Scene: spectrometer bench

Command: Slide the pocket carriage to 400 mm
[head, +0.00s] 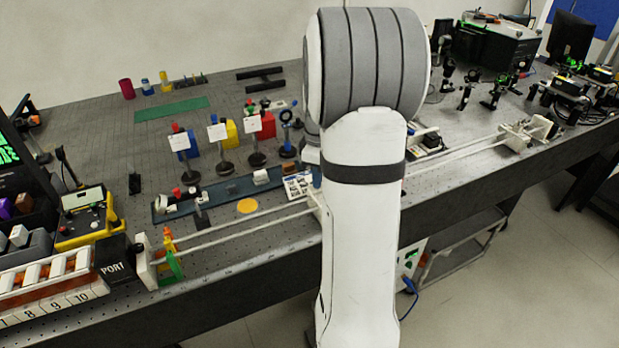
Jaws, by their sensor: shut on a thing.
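Two pale parallel rods of the slide rail (245,231) run along the bench's front edge. They go from a white end block (146,262) at left, behind my arm, to a white end assembly (527,135) at right. My white and grey arm stands in front of the rail's middle and hides it. A pale upright piece (316,201) shows at the arm's left edge by the rods; it may be part of the pocket carriage, but I cannot tell. My gripper is hidden behind the arm. No scale reading is legible.
Several posts with white cards (218,132) stand behind the rail, near a blue-grey strip (225,193). A yellow disc (247,206) lies close to the rods. A black PORT box (115,262) and a numbered rack (45,285) sit at left. Optics (490,95) stand at right.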

